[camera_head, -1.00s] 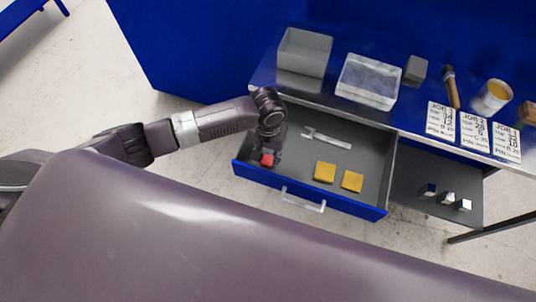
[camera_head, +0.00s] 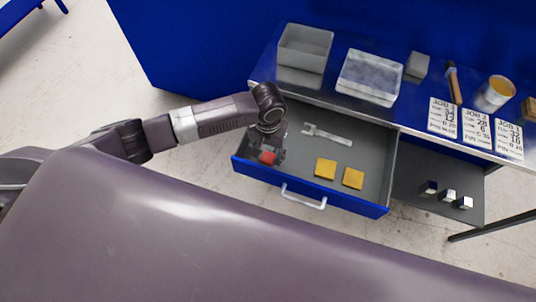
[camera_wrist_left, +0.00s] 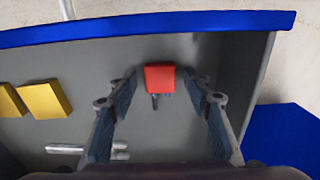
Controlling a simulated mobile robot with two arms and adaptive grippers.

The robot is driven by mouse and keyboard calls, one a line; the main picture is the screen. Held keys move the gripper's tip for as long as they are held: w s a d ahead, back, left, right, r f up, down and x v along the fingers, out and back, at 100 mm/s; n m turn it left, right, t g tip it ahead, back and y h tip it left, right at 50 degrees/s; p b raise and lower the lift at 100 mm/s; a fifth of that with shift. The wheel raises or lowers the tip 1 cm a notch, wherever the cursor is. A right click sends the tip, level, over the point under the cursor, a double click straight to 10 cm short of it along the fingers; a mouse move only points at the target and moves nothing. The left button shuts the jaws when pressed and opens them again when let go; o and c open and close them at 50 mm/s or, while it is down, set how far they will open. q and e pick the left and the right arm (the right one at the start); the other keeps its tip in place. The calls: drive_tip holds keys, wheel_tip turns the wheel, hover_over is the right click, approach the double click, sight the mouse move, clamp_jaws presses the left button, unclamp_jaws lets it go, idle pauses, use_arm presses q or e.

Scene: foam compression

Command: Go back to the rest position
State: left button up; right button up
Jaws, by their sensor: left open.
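My left gripper (camera_head: 268,150) reaches down into the left end of the open drawer (camera_head: 240,172). In the left wrist view, its fingers (camera_wrist_left: 160,100) are open and spread apart. A red block (camera_wrist_left: 160,78) lies on the drawer floor between and just beyond the fingertips, with a gap on both sides. The red block (camera_head: 267,158) also shows in the head view, just below the gripper. My right gripper is not in view.
Two yellow blocks (camera_head: 325,169) and a grey wrench (camera_head: 328,134) lie in the drawer. Above it, the bench top holds a grey bin (camera_head: 305,47), a clear tray (camera_head: 369,77), a hammer (camera_head: 453,82), a cup (camera_head: 497,92) and job cards (camera_head: 474,126). Small blocks (camera_head: 449,195) sit on a lower shelf.

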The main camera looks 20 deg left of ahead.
use_arm(q)
drive_tip(key=r, duration=0.7)
drive_tip(key=shift+a+r+b, duration=0.2)
drive_tip(key=shift+r+b, duration=0.1)
drive_tip(key=shift+r, duration=0.1)
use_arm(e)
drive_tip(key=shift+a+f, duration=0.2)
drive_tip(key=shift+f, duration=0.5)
use_arm(q)
drive_tip(key=shift+r, duration=0.1)
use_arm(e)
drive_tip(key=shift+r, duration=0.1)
